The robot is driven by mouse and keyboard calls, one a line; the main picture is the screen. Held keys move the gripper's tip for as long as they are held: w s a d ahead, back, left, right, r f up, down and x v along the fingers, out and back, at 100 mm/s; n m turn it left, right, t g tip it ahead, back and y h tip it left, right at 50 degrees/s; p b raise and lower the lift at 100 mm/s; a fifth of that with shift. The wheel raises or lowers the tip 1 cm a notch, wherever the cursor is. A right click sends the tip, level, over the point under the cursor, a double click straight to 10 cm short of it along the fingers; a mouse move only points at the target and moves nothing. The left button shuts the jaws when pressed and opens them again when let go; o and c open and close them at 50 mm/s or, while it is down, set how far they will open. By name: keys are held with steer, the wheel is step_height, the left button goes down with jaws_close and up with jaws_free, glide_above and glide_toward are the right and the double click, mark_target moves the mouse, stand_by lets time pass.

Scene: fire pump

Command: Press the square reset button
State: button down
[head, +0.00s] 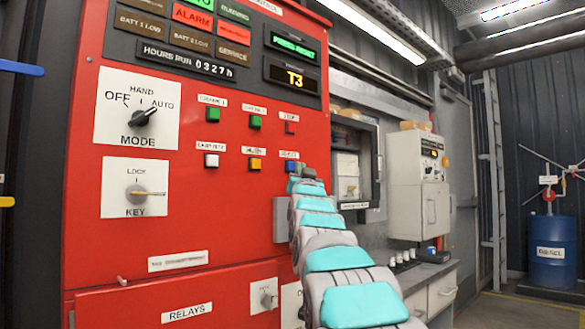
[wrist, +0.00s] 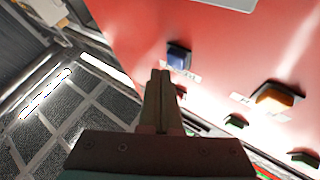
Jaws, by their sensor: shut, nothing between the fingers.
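The square blue button (head: 291,167) is at the right end of the lower button row on the red panel. Its label is partly blurred and looks like "RESET". In the wrist view the blue button (wrist: 178,57) stands just beyond the fingertips, slightly right of them. My gripper (wrist: 160,74) is shut and empty, its fingers pointing at the panel near this button. A small gap seems to show between tips and button, but I cannot tell its depth. In the head view my arm hides the fingertips.
A yellow button (head: 255,164) and a white button (head: 211,160) sit left of the blue one. Green buttons and a red button (head: 290,128) are above. The display (head: 293,48) reads "PRESS RESET"; another shows "T3". A mode knob (head: 143,116) and key switch (head: 137,193) are farther left.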

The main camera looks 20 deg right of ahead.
steer(key=shift+w, duration=0.1)
steer(key=shift+w+a+p, duration=0.1)
steer(key=shift+w+p, duration=0.2)
steer(key=shift+p, duration=0.25)
steer(key=shift+w+a+p, duration=0.2)
steer(key=shift+w+p, duration=0.3)
steer(key=shift+p, duration=0.05)
stand_by(0.7)
steer(key=shift+s+f+b, duration=0.1)
steer(key=shift+s+b, duration=0.1)
steer(key=shift+b, duration=0.1)
steer(key=shift+s+d+b, duration=0.3)
steer(key=shift+s+b, duration=0.4)
steer(key=shift+b, duration=0.05)
